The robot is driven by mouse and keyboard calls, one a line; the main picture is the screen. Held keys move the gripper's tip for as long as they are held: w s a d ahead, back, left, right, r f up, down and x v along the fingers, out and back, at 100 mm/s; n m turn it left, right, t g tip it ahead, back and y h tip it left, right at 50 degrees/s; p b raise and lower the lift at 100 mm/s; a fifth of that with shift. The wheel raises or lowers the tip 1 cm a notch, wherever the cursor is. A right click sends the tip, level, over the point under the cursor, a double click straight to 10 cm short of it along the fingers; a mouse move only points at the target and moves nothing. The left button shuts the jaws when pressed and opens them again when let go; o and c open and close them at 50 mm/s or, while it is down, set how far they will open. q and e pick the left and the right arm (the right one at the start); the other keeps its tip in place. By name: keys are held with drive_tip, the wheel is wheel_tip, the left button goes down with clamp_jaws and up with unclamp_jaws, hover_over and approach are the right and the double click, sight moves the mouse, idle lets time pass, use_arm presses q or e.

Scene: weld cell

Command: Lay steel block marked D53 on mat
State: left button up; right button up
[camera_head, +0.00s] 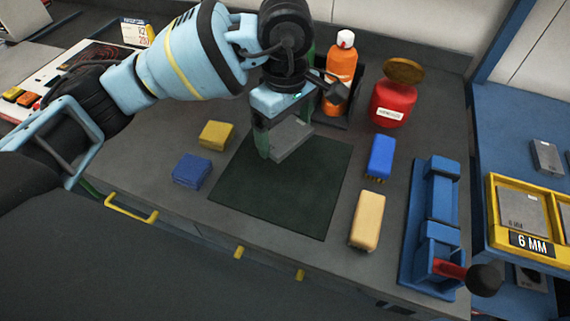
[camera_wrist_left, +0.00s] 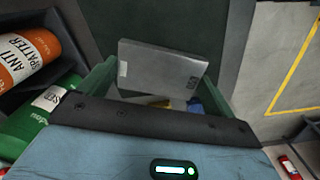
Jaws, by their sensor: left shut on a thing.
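My left gripper (camera_head: 284,130) is over the far part of the dark green mat (camera_head: 285,195) in the head view. Its green fingers are shut on a flat grey steel block (camera_head: 292,139). In the left wrist view the block (camera_wrist_left: 160,66) sits between the two fingers, with a small pale label on its left end. The label is too small to read. The block appears to be held above the mat; the exact gap cannot be told. The near part of the mat is bare. My right gripper is not in view.
A yellow block (camera_head: 216,135) and a blue block (camera_head: 191,171) lie left of the mat. A blue brush (camera_head: 380,157) and a tan block (camera_head: 367,219) lie right of it. An orange bottle (camera_head: 341,68), a red tin (camera_head: 393,102) and a blue vise (camera_head: 436,225) stand nearby.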

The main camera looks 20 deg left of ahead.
sight(285, 170)
use_arm(q)
drive_tip(key=shift+f, duration=4.85)
drive_tip(key=o, duration=1.3)
wheel_tip(285, 170, up, 12)
drive_tip(key=shift+r, duration=0.15)
